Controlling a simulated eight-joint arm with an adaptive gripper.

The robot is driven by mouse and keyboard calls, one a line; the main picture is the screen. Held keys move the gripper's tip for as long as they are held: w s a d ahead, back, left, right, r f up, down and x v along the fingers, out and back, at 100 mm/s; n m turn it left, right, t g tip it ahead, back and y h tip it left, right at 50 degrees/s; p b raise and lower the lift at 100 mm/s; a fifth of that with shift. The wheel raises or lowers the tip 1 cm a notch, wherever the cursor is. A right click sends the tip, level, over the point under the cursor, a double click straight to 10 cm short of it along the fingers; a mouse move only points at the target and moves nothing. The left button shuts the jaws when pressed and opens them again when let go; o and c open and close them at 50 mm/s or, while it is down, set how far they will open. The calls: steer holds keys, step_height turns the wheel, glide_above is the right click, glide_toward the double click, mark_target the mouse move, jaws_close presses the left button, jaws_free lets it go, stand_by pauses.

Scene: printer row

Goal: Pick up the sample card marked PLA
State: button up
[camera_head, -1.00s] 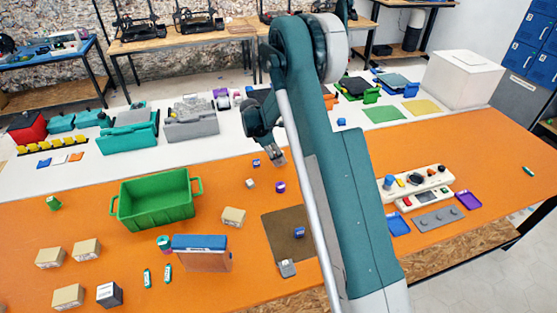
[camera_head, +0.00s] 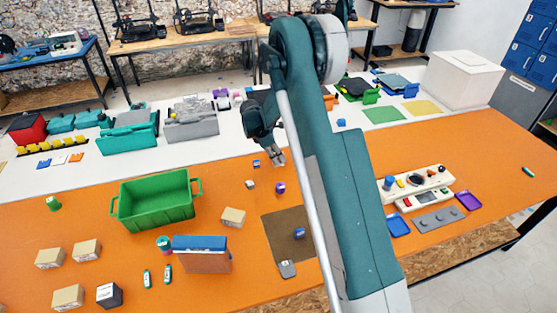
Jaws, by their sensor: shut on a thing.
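My gripper (camera_head: 281,159) hangs over the far part of the orange table, near its border with the white strip. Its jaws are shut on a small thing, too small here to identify. Three small flat pieces, blue (camera_head: 43,164), white (camera_head: 59,160) and orange (camera_head: 76,157), lie on the white strip at the far left, well away from my gripper. They may be sample cards. No PLA marking can be read anywhere, so I cannot tell which thing is the PLA card.
Small blocks, one white (camera_head: 250,184) and one purple (camera_head: 280,188), lie just below my gripper in the picture. A green crate (camera_head: 155,205) stands to the left. A brown mat (camera_head: 285,245) lies nearer. A cream panel (camera_head: 418,182) and trays lie right of my arm.

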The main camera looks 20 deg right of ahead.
steer(key=shift+r, duration=0.1)
steer(key=shift+r+p, duration=0.3)
steer(key=shift+r, duration=4.6)
